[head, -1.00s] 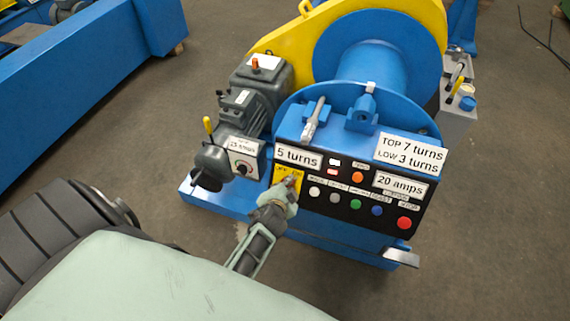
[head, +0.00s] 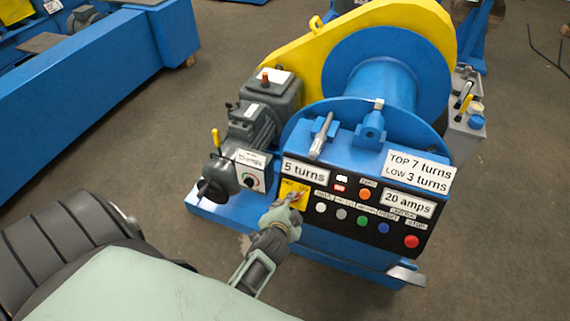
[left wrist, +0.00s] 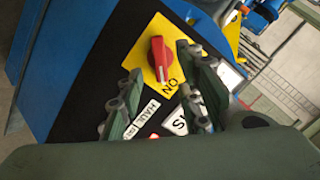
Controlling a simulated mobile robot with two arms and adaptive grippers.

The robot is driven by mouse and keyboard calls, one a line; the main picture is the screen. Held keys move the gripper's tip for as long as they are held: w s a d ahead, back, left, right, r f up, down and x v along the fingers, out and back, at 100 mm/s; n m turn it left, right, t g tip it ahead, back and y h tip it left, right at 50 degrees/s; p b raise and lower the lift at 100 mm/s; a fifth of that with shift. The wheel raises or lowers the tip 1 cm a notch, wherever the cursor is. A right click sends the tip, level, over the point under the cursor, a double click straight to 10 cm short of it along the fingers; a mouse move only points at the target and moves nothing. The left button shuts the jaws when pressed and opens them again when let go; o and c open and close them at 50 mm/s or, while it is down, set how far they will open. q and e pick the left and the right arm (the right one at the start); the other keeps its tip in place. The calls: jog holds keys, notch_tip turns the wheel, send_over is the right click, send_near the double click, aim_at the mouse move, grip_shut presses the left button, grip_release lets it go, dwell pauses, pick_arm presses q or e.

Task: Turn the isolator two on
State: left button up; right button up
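The isolator is a red rotary knob (left wrist: 157,54) on a yellow plate (left wrist: 151,28) in the left wrist view, with the word ON printed by its lower end. The knob's bar runs roughly up and down in this view. In the head view the yellow plate (head: 286,188) sits at the left of the black panel, partly covered by my left gripper (head: 291,205). In the left wrist view this gripper (left wrist: 160,62) is open, its fingers apart on either side of the knob. Whether they touch it I cannot tell. My right gripper is not in view.
The black panel (head: 340,233) carries several buttons, including a red stop button (head: 411,241). The blue drum (head: 375,85) and yellow guard (head: 300,48) stand behind.

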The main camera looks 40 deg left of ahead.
pick_arm(q)
jog(key=v, duration=0.7)
jog(key=shift+s+r, duration=0.2)
jog(key=shift+d+f, duration=0.1)
jog(key=s+d+f+g+h, duration=0.1)
jog(key=s+d+f, duration=0.25)
jog(key=f, duration=0.45)
jog(key=s+d+f+g+h, duration=0.2)
jog(key=s+f, duration=0.3)
jog(key=f, duration=0.2)
jog(key=s+d+f+g+h, duration=0.1)
jog(key=s+d+f, duration=0.25)
jog(key=f, duration=0.45)
jog(key=s+a+f+n+g, duration=0.1)
jog(key=s+a+f+g, duration=0.1)
jog(key=s+f, duration=0.4)
jog(key=s+a+f+n+g, duration=0.2)
jog(key=s+f, duration=0.4)
jog(key=s, duration=1.1)
jog(key=shift+a+f+g+b, duration=0.25)
jog(key=shift+f+g+b, duration=0.1)
jog(key=shift+g, duration=0.45)
